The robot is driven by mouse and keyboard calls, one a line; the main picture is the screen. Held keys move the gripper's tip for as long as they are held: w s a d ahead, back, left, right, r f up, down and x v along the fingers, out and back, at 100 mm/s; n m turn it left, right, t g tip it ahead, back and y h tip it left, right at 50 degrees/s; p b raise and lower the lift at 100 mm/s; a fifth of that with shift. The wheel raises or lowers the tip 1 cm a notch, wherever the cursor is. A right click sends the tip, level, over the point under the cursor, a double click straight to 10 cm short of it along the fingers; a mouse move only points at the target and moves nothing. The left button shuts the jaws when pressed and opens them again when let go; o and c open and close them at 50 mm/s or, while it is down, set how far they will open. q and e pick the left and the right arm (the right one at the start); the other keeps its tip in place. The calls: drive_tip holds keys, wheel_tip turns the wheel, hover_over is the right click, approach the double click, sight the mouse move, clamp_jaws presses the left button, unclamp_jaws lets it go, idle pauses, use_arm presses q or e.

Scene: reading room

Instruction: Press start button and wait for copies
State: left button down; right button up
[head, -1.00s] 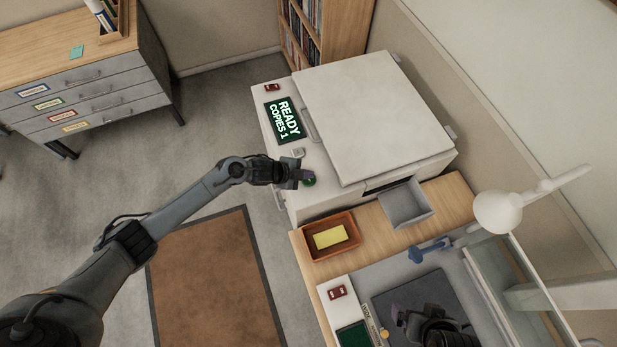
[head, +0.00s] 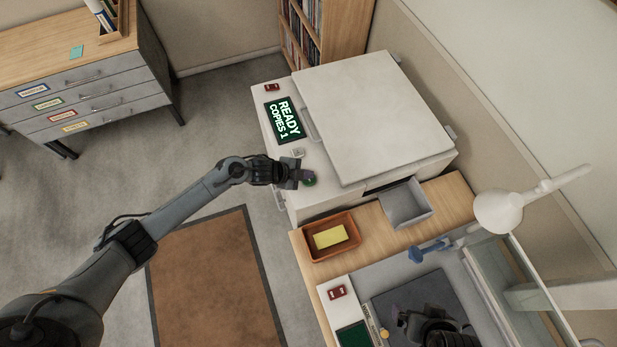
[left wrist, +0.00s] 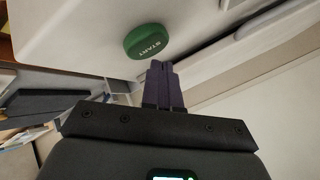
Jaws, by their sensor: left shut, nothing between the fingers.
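The white copier (head: 372,105) stands at the upper middle of the head view with its lid down. Its dark display (head: 283,120) reads READY, COPIES 1 in light letters. The green round start button (head: 310,181) is on the copier's front corner. In the left wrist view the button (left wrist: 147,41) shows the word START. My left gripper (head: 304,177) is shut and empty, its tips close beside the button; I cannot tell whether they touch it. The shut fingers also show in the left wrist view (left wrist: 160,68). My right gripper (head: 388,320) is low in the head view, its fingers hard to make out.
An orange tray (head: 318,254) with a yellow pad (head: 330,236) and a grey tray (head: 408,222) stand on the wooden top beside the copier. A white lamp (head: 497,212) rises at the right. A drawer cabinet (head: 100,75) stands upper left.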

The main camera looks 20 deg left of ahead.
use_arm(q)
drive_tip(key=shift+f, duration=0.35)
drive_tip(key=shift+f, duration=0.1)
idle(0.4)
drive_tip(key=shift+f+b, duration=0.4)
drive_tip(key=shift+b, duration=0.15)
drive_tip(key=shift+r, duration=0.1)
idle(0.4)
drive_tip(key=shift+r+p, duration=0.85)
wheel_tip(320, 180, up, 5)
drive_tip(key=p, duration=0.4)
